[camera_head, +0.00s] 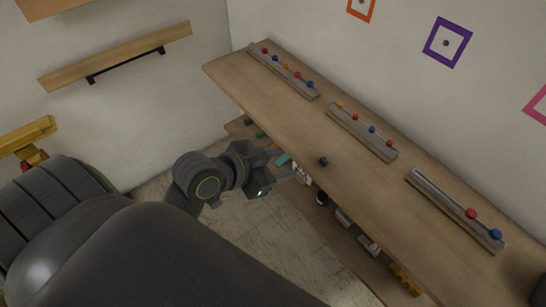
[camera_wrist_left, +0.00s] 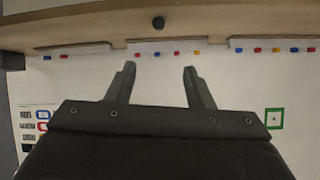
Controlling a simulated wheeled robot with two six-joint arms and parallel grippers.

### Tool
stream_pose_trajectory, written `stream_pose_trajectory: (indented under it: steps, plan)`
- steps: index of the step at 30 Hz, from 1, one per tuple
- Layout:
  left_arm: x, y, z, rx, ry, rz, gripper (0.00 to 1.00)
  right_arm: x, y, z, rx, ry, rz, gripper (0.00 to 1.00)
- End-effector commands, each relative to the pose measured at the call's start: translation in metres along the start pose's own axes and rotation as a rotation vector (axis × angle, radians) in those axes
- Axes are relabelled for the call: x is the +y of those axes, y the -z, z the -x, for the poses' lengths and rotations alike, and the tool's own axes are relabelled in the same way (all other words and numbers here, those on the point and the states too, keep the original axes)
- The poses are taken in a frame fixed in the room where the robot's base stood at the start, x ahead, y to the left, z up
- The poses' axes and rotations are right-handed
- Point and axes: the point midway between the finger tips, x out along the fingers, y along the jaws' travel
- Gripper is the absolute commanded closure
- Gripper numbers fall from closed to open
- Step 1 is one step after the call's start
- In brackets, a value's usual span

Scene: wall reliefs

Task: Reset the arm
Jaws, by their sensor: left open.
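My left gripper (camera_head: 284,182) is in the middle of the head view, in front of the long wooden shelf's near edge. It also shows in the left wrist view (camera_wrist_left: 159,70), with two dark fingers spread apart and nothing between them. My left arm fills the lower left of the head view. My right gripper is not in view.
The wooden shelf (camera_head: 300,130) carries three grey rails (camera_head: 362,132) with coloured knobs and a small dark knob (camera_head: 323,161). Several small objects sit on a lower shelf. A wooden wall ledge (camera_head: 120,55) is at left. Floor (camera_head: 262,235) shows below the gripper.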

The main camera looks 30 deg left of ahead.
Motion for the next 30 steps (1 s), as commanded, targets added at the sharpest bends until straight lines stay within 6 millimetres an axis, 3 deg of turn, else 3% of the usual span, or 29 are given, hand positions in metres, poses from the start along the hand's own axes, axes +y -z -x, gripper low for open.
stream_pose_trajectory:
  steps: [3,14,19,23,30]
  plan:
    - [0.000,0.002,0.009,-0.002,0.000,-0.001,0.53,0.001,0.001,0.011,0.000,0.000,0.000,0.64]
    - [0.000,0.000,0.012,0.001,0.000,0.000,0.53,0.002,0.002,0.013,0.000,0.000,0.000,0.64]
    - [-0.007,-0.017,-0.003,-0.029,0.014,0.033,0.53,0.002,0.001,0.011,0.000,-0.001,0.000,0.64]
    - [-0.022,-0.058,-0.035,-0.098,0.049,0.109,0.53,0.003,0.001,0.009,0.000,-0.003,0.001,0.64]
    - [-0.041,-0.174,-0.093,-0.266,0.137,0.258,0.53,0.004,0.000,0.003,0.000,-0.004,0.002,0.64]
